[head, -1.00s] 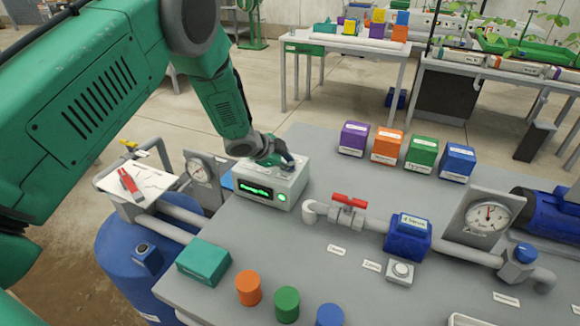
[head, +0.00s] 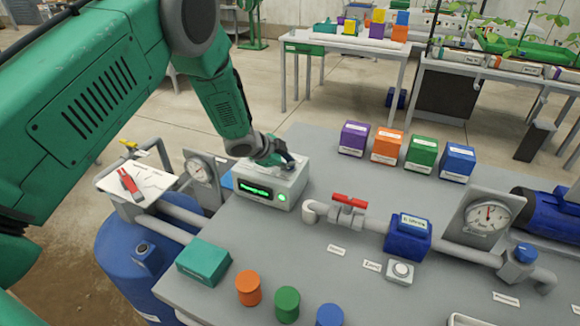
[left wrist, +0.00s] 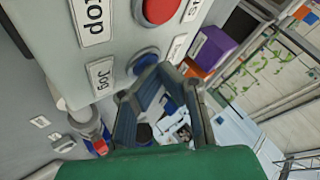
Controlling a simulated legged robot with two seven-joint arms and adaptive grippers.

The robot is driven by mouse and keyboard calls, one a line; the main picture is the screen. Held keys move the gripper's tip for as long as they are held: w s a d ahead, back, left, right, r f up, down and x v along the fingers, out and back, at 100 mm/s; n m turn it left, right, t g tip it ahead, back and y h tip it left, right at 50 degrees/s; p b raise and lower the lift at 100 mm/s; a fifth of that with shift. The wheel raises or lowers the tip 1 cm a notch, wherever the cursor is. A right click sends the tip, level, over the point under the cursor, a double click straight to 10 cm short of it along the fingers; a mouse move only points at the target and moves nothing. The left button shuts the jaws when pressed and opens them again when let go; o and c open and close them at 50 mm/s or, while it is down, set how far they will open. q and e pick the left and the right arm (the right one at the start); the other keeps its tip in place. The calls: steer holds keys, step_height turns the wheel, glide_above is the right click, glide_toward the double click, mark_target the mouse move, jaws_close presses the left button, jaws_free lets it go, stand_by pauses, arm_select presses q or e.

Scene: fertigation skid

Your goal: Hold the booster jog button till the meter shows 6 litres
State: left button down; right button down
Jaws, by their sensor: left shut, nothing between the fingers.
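A pale grey control box (head: 273,185) stands on the grey bench with a lit green display and a round green light on its front. My left gripper (head: 287,162) is shut and reaches down over the box's top. In the left wrist view, the blue jog button (left wrist: 146,61) sits beside the "Jog" label (left wrist: 102,77), near a red button (left wrist: 160,10) and a "Stop" label. The left fingertips (left wrist: 162,70) are at the blue button; I cannot tell whether they press it. The blue meter (head: 408,240) sits in the pipe; its reading is too small to read. My right gripper is out of view.
A red-handled valve (head: 349,201) and a dial gauge (head: 487,216) sit along the pipe right of the box. Several coloured blocks (head: 387,146) stand behind. A teal box (head: 203,262) and coloured cylinders (head: 287,304) are at the front edge.

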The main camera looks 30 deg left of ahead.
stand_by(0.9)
arm_select(q)
steer(key=shift+r+p, duration=0.75)
steer(key=shift+r, duration=0.05)
step_height(320, 180, up, 5)
steer(key=p, duration=0.4)
steer(key=shift+r+p, duration=0.1)
steer(key=shift+p, duration=0.2)
